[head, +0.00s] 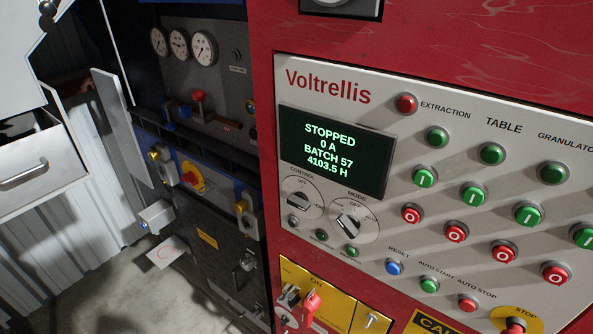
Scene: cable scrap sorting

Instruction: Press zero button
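A light grey control panel (345,222) marked Voltrellis is set in a red cabinet on the right. Several red buttons marked with a white O run in a slanting row across it: the leftmost O button (411,214), another O button (456,232), a third O button (503,251) and the rightmost O button (556,273). Green buttons marked I, such as this green button (424,177), sit above them. A dark display (337,150) reads STOPPED, 0 A, BATCH 57, 4103.5 H. I see no button labelled "zero" in words. Neither of my grippers is in view.
Below the display are two rotary switches, a CONTROL knob (302,199) and a MODE knob (349,223). A blue RESET button (394,267) is lower down. A yellow plate (341,312) holds a red-handled switch (311,303). A dark cabinet with gauges (203,48) stands left; floor (125,297) shows lower left.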

